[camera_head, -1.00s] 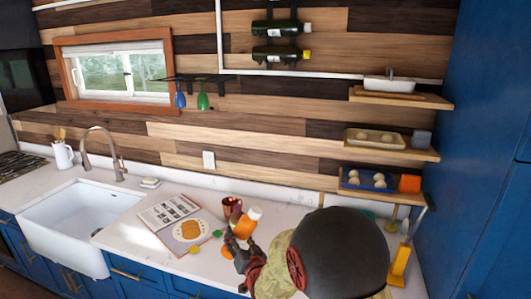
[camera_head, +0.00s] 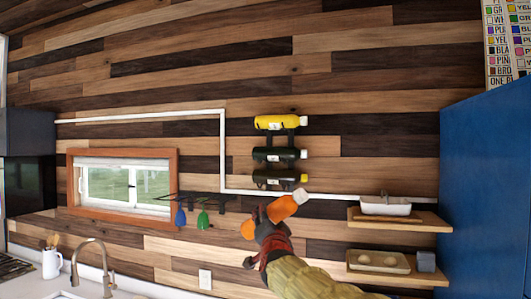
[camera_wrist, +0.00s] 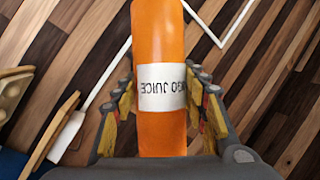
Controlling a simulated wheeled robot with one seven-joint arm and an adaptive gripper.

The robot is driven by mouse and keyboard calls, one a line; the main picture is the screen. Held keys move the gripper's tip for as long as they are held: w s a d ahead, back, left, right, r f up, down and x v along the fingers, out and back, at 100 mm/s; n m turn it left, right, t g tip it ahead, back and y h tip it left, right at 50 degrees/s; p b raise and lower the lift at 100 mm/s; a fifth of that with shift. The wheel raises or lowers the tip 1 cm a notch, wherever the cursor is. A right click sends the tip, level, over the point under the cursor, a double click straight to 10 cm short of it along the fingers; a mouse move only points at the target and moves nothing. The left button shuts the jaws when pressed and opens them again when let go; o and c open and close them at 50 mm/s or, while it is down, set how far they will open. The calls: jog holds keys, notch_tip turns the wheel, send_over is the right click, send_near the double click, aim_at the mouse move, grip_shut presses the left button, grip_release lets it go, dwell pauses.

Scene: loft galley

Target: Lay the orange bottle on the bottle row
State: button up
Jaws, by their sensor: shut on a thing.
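The orange bottle (camera_head: 283,208) has a white cap and is held by my gripper (camera_head: 265,219), tilted with its cap up and to the right. In the wrist view the orange bottle (camera_wrist: 160,50) lies between the fingers of my gripper (camera_wrist: 161,105), with a white label reading in part "GO JUICE". The bottle row (camera_head: 273,139) is a wall rack holding a yellow bottle (camera_head: 280,122) at the top and dark bottles (camera_head: 279,154) (camera_head: 280,177) below it. My gripper and the orange bottle are just below the rack in the head view; their distance from the wall is unclear.
A white pipe (camera_head: 222,150) runs along the wall left of and below the rack. A glass holder (camera_head: 190,197) with blue and green glasses hangs at left. Shelves (camera_head: 400,222) with trays stand at right, beside a blue cabinet (camera_head: 485,190).

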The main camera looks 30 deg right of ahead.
jog(key=s+r+m+t, duration=0.1)
jog(key=s+r, duration=0.2)
jog(key=r, duration=0.8)
jog(key=s+r+m+t+p, duration=0.1)
jog(key=s+r+m, duration=0.1)
jog(key=r, duration=0.9)
jog(key=shift+s+d+r+m+t, duration=0.15)
jog(key=shift+s+r+m+t, duration=0.2)
jog(key=shift+s, duration=0.4)
